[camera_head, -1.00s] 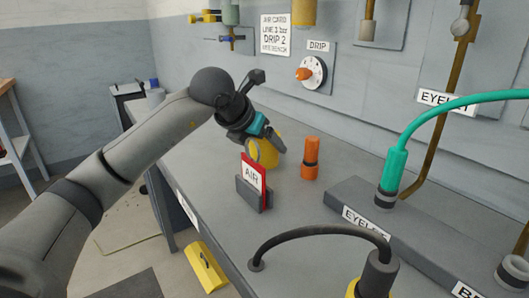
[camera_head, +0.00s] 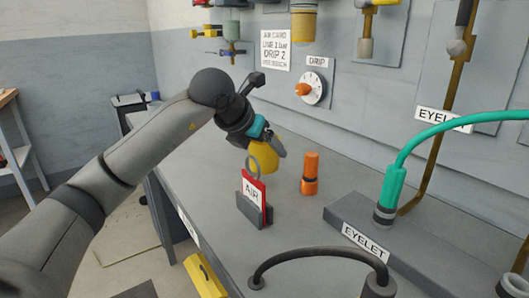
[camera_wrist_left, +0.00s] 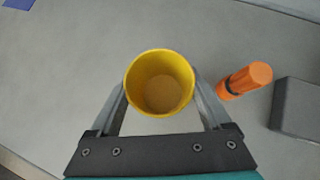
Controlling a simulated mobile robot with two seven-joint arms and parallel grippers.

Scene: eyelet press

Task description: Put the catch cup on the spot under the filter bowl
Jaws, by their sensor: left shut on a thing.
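The yellow catch cup (camera_head: 264,159) is held by my left gripper (camera_head: 266,146) above the bench, behind the red AIR card. In the left wrist view the cup (camera_wrist_left: 160,82) is open side toward the camera and looks empty, with a finger of my left gripper (camera_wrist_left: 161,98) on each side. On the wall above hang a grey-green bowl (camera_head: 231,29) with a blue-handled valve below it and an amber bowl (camera_head: 304,24); I cannot tell for sure which is the filter bowl. The spot cannot be made out in the head view. My right gripper is out of view.
A red AIR card (camera_head: 255,196) stands in a grey holder just in front of the cup. An orange bottle (camera_head: 310,173) stands to its right, then a grey EYELET block (camera_head: 366,232). A blue patch (camera_wrist_left: 18,4) shows at the wrist view's upper left. Bench between is bare.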

